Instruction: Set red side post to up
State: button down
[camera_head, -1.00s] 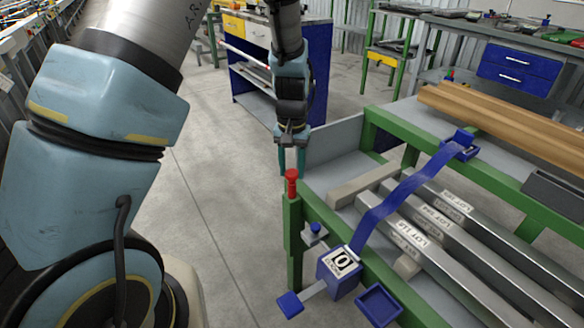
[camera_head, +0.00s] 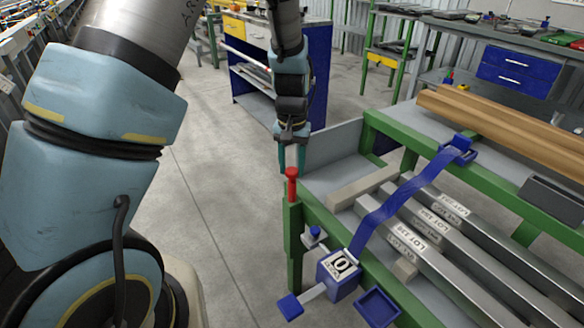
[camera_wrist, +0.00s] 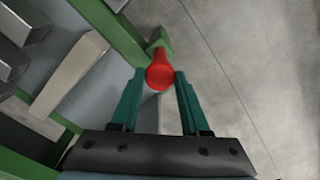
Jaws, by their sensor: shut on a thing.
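The red side post (camera_head: 292,186) stands upright at the top of the green corner leg (camera_head: 293,235) of the runout table. Its round red head also shows in the wrist view (camera_wrist: 160,75), above the green corner. My gripper (camera_head: 291,162) points down over the post, with its teal fingers at the red head. In the wrist view my gripper (camera_wrist: 160,82) has one finger on each side of the head and is shut on it. A short length of red shows between the head and the green leg. The lower part of the post is hidden inside the leg.
A blue strap (camera_head: 385,208) crosses several grey bars on the table, ending at a blue box (camera_head: 338,274) marked 10. A small blue knob (camera_head: 315,233) sits right of the leg. Wooden beams (camera_head: 500,125) lie behind. Open floor (camera_head: 215,215) lies to the left.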

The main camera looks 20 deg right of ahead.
notch_tip(320, 180, up, 18)
jog(key=p, duration=1)
jog(key=shift+f, duration=0.15)
jog(key=shift+c, duration=1.9)
grip_release()
notch_tip(320, 180, up, 11)
jog(key=b, duration=0.1)
jog(key=shift+b, duration=0.4)
jog(key=shift+f, duration=0.1)
